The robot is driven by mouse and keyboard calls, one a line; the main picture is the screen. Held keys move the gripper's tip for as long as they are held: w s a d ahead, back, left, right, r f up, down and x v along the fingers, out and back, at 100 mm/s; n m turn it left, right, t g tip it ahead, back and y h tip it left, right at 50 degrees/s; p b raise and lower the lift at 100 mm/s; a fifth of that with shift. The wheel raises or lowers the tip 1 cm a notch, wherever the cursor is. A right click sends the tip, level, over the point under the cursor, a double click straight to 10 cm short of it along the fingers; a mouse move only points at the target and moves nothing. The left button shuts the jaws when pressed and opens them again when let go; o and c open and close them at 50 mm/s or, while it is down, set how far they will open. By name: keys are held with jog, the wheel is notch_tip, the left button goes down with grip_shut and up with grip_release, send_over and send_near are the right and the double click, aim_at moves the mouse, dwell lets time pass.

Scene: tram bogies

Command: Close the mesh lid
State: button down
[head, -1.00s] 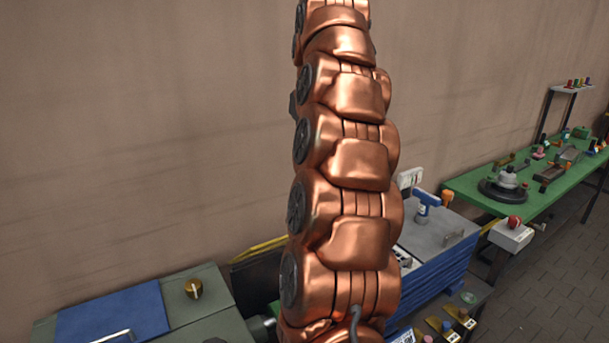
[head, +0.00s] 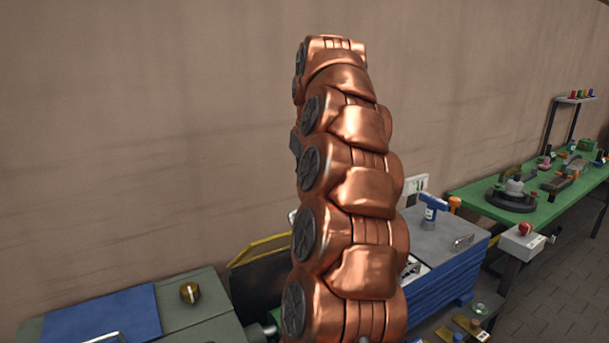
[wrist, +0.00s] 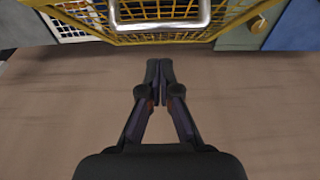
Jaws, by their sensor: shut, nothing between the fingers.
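The mesh lid (wrist: 100,22) is a yellow grid with a yellow rim, across the top of the wrist view. A silver bar handle (wrist: 160,27) is in front of it, cut off by the picture's top. My gripper (wrist: 159,64) is shut and empty, its fingertips pointing at the lid's rim with a small visible gap in the picture. In the head view, a yellow edge over a dark panel (head: 262,248) shows left of my arm, seemingly the lid, tilted. My arm hides the rest of it, and the gripper is not visible there.
A grey-green cabinet with a blue panel (head: 102,315) and a brass knob (head: 190,292) stands at lower left. A blue stack with a grey top (head: 445,240) bears a blue-and-white tool (head: 432,207) at right. A green bench (head: 548,208) with several parts stands beyond. The wall behind is bare.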

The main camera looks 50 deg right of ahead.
jog(key=shift+s+a+f+p, duration=0.15)
jog(key=shift+s+f, duration=0.25)
jog(key=shift+f, duration=0.25)
jog(key=shift+s+a+f+p, duration=0.15)
jog(key=shift+s+f, duration=0.2)
jog(key=shift+f, duration=0.25)
jog(key=shift+s+f, duration=0.1)
jog(key=shift+f, duration=0.05)
jog(key=shift+s+a+f+t+b, duration=0.25)
jog(key=shift+s+f+b, duration=0.3)
jog(key=shift+b, duration=0.35)
